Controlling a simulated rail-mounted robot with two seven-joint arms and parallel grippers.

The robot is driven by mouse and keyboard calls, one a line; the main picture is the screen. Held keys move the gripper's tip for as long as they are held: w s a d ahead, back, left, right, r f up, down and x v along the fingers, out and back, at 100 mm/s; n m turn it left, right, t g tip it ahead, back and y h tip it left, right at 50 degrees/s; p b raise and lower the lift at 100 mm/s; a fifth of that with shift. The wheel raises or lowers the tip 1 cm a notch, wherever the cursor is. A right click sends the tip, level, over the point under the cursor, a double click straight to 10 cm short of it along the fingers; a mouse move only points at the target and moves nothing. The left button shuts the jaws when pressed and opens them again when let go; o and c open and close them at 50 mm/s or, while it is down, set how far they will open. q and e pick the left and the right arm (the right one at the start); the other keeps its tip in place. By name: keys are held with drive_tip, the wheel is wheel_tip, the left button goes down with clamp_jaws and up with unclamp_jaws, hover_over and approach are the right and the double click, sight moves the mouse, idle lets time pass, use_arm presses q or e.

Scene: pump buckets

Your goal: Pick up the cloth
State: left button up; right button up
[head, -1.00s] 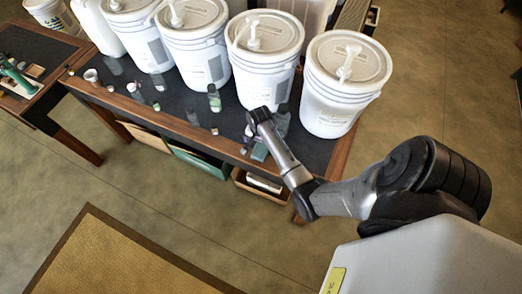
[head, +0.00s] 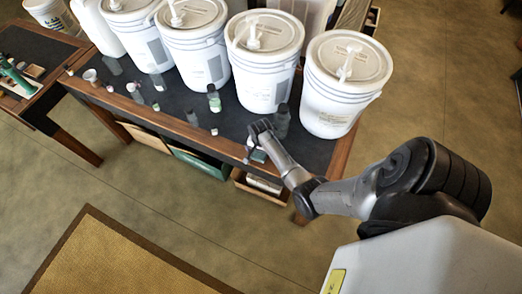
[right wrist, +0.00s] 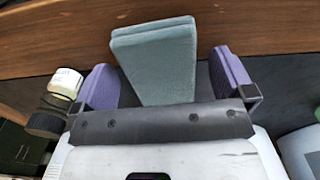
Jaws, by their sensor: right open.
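The cloth (right wrist: 155,60) is a folded grey-green pad in the right wrist view. It lies near the wooden table edge, between the two purple finger pads of my right gripper (right wrist: 164,82), with gaps on both sides. In the head view a small part of the cloth (head: 259,156) shows beside my right gripper (head: 250,147) at the table's front edge. My right gripper is open and not closed on the cloth. My left gripper is not in view.
A bottle with a pale label (right wrist: 62,88) stands close outside the left finger in the right wrist view. White pump buckets (head: 265,75) line the back of the dark table (head: 180,112), with small bottles in front. An open drawer (head: 250,187) is below the edge.

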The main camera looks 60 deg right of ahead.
drive_tip(key=c, duration=1)
drive_tip(key=shift+r, duration=0.1)
drive_tip(key=shift+r, duration=0.6)
wheel_tip(320, 180, up, 3)
drive_tip(key=shift+f+p, duration=0.1)
drive_tip(key=shift+p, duration=0.2)
drive_tip(key=a+r, duration=0.2)
drive_tip(key=a, duration=0.1)
drive_tip(key=s+a+r, duration=0.1)
drive_tip(key=a+r, duration=0.1)
drive_tip(key=a, duration=0.2)
drive_tip(key=s+a+r, duration=0.1)
drive_tip(key=a+r, duration=0.1)
drive_tip(key=a, duration=0.2)
drive_tip(key=shift+a+r+p, duration=0.25)
drive_tip(key=shift+r+p, duration=0.1)
drive_tip(key=shift+r, duration=0.05)
drive_tip(key=shift+w, duration=0.1)
